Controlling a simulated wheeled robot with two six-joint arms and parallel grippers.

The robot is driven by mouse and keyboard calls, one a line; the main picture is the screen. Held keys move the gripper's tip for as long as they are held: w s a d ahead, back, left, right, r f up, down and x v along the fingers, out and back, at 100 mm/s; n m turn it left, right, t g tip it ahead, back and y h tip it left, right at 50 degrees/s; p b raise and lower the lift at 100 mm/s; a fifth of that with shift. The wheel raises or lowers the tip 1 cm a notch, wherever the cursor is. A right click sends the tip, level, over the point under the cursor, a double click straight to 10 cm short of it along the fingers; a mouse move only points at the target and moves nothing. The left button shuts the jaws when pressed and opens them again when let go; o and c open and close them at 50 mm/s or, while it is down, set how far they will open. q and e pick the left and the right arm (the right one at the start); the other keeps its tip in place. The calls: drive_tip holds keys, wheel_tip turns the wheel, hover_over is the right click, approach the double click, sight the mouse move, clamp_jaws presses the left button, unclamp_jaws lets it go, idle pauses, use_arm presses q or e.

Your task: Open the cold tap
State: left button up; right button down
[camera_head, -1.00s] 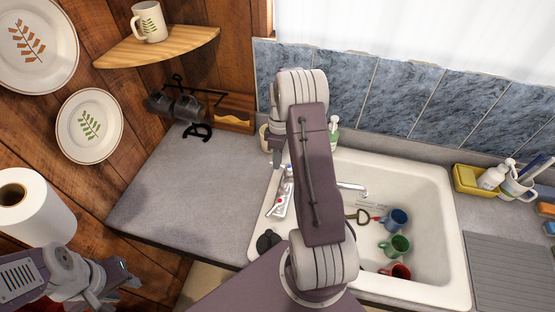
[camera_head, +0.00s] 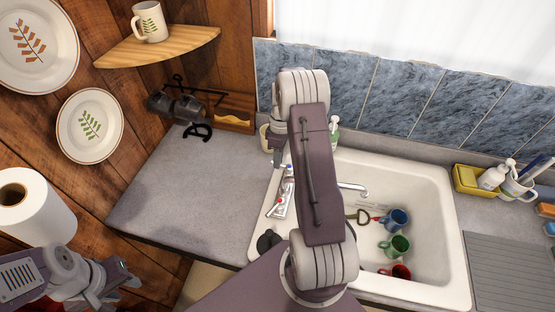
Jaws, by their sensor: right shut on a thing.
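The silver tap fitting (camera_head: 281,198) stands at the left rim of the white sink, with a red mark at its near end and a blue mark near its far end. Its spout (camera_head: 352,187) shows to the right of my arm, over the basin. My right arm covers the middle of the fitting. My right gripper (camera_head: 279,158) points down at the far, blue-marked end and is shut on it; the fingertips and the handle are mostly hidden. My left gripper (camera_head: 116,285) is low at the left, away from the sink, and its jaw gap is unclear.
The sink (camera_head: 435,215) holds blue (camera_head: 395,220), green (camera_head: 396,246) and red (camera_head: 399,271) mugs. A soap bottle (camera_head: 334,130) stands behind my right arm. A paper roll (camera_head: 30,205) is by my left arm. The left counter (camera_head: 185,195) is mostly clear.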

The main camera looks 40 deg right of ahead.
drive_tip(key=m, duration=0.1)
drive_tip(key=d+m, duration=0.1)
drive_tip(key=m, duration=0.1)
drive_tip(key=shift+w+d+r+t, duration=0.15)
drive_tip(key=shift+w+t, duration=0.15)
drive_tip(key=m, duration=0.1)
drive_tip(key=d+m, duration=0.1)
drive_tip(key=m, duration=0.1)
drive_tip(key=shift+d+m+t, duration=0.2)
drive_tip(key=shift+m+t, duration=0.1)
drive_tip(key=shift+t, duration=0.1)
drive_tip(key=m, duration=0.1)
drive_tip(key=d+m, duration=0.1)
drive_tip(key=shift+m, duration=0.3)
drive_tip(key=shift+s+d+m+t, duration=0.2)
drive_tip(key=shift+d+m+t, duration=0.05)
drive_tip(key=shift+m, duration=0.6)
drive_tip(key=shift+s+d+m+t, duration=0.15)
drive_tip(key=shift+d+m+t, duration=0.1)
drive_tip(key=shift+m, duration=0.6)
drive_tip(key=c, duration=1.5)
unclamp_jaws()
drive_tip(key=shift+o, duration=0.2)
drive_tip(key=shift+s+b, duration=0.15)
drive_tip(key=shift+b, duration=0.15)
